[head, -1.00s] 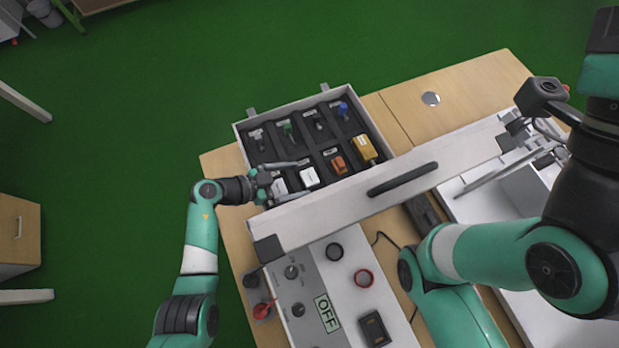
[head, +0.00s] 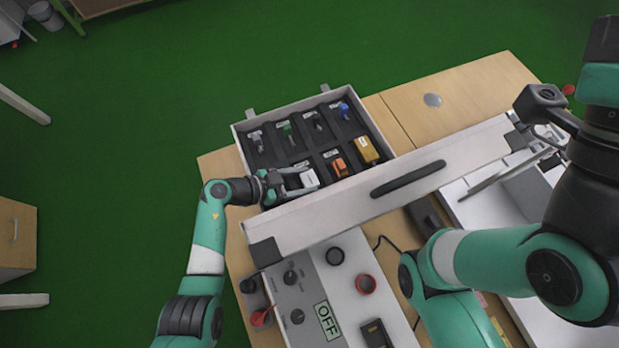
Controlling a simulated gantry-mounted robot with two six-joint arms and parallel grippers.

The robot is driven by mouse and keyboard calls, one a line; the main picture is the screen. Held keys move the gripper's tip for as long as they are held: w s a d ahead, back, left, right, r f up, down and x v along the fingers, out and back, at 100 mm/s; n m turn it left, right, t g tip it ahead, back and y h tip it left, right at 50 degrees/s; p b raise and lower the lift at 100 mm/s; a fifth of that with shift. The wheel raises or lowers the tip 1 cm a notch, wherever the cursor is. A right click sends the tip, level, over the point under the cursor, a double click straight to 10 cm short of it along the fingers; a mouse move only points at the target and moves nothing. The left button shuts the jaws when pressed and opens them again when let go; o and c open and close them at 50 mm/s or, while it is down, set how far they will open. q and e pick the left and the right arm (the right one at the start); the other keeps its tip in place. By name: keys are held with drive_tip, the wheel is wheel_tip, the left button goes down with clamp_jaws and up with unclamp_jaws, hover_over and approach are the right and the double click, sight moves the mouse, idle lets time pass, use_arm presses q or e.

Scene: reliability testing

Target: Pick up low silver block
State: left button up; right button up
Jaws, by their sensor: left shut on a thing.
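A light silver-white block (head: 309,178) sits in the front row of the black-lined case. My left gripper (head: 304,181) reaches in from the left, with a finger on either side of this block, and is shut on it. The block is still at the level of the case; I cannot tell whether it is lifted. The front-left compartment is mostly hidden under my left gripper. My right arm is at the right, and its fingertips are not clear.
The case (head: 240,143) also holds an orange block (head: 340,167), a yellow block (head: 367,150) and several small parts. A long silver panel with a black handle (head: 408,179) lies in front. A control box (head: 300,330) marked OFF stands nearer. Bare table (head: 460,85) shows at back right.

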sight(303, 182)
use_arm(q)
drive_tip(key=shift+r, duration=0.1)
wheel_tip(303, 182, up, 10)
drive_tip(key=p, duration=0.6)
drive_tip(key=a, duration=0.2)
drive_tip(key=s+a+n+t, duration=0.1)
drive_tip(key=a, duration=0.1)
drive_tip(key=s+a+f+n+t, duration=0.1)
drive_tip(key=a, duration=0.1)
drive_tip(key=shift+a+f+y, duration=0.1)
drive_tip(key=shift+a+y, duration=0.25)
drive_tip(key=shift+y, duration=0.05)
drive_tip(key=s+a+r+n+t+y, duration=0.4)
drive_tip(key=s+a+n+t+y, duration=0.15)
drive_tip(key=s+a, duration=0.75)
wheel_tip(303, 182, up, 24)
drive_tip(key=g+p, duration=0.1)
drive_tip(key=p, duration=2.9)
drive_tip(key=shift+w+a+n+h, duration=0.15)
drive_tip(key=shift+n+h, duration=0.2)
drive_tip(key=shift+h, duration=0.1)
